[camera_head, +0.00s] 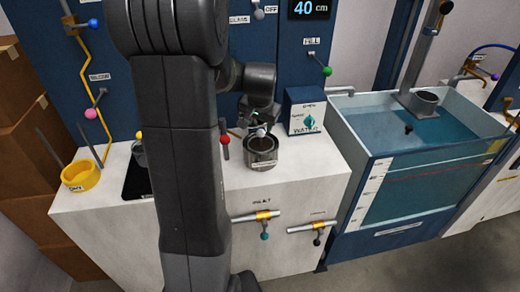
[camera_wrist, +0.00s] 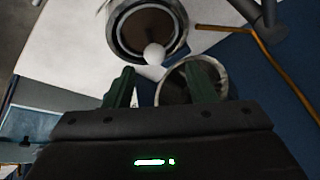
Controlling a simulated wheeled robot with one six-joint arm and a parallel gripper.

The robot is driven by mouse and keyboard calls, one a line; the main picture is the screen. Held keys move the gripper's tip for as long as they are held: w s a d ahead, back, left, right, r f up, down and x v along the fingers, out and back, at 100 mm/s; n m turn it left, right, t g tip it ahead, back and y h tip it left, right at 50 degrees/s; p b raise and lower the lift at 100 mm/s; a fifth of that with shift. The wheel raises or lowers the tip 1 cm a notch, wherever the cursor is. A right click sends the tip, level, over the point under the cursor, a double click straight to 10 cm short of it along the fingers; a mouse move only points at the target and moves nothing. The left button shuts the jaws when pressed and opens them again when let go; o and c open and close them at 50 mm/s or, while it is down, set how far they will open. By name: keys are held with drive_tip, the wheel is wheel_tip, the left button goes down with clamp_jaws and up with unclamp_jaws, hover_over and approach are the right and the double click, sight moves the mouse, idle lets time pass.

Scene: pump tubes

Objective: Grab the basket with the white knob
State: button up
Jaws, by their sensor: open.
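A white knob (camera_wrist: 154,54) stands at the near rim of a round metal cup (camera_wrist: 113,24) with a brown inside in the wrist view. A second round rim (camera_wrist: 224,75) with a dark inside lies just nearer, partly behind one finger. I cannot tell which of the two the knob belongs to, so the basket is not certain. The cup also shows in the head view as a grey pot (camera_head: 262,163) on the white counter. My gripper (camera_wrist: 162,84) is open, its green fingers apart and short of the knob. In the head view my gripper (camera_head: 258,120) is over the pot.
A blue box with a teal dial (camera_head: 308,122) stands right of the pot. A red-knobbed lever (camera_head: 225,139) is to its left. A yellow ring holder (camera_head: 80,177) sits at the counter's left end. A water tank (camera_head: 410,200) is at the right.

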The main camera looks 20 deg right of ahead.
sight(261, 132)
drive_tip(key=shift+s+p+x, duration=0.2)
drive_tip(key=shift+p+x, duration=0.1)
drive_tip(key=shift+x, duration=1.35)
drive_tip(key=shift+s+p+x, duration=0.2)
drive_tip(key=shift+p+x, duration=0.1)
drive_tip(key=shift+x, duration=1.35)
drive_tip(key=shift+d+f, duration=0.1)
clamp_jaws()
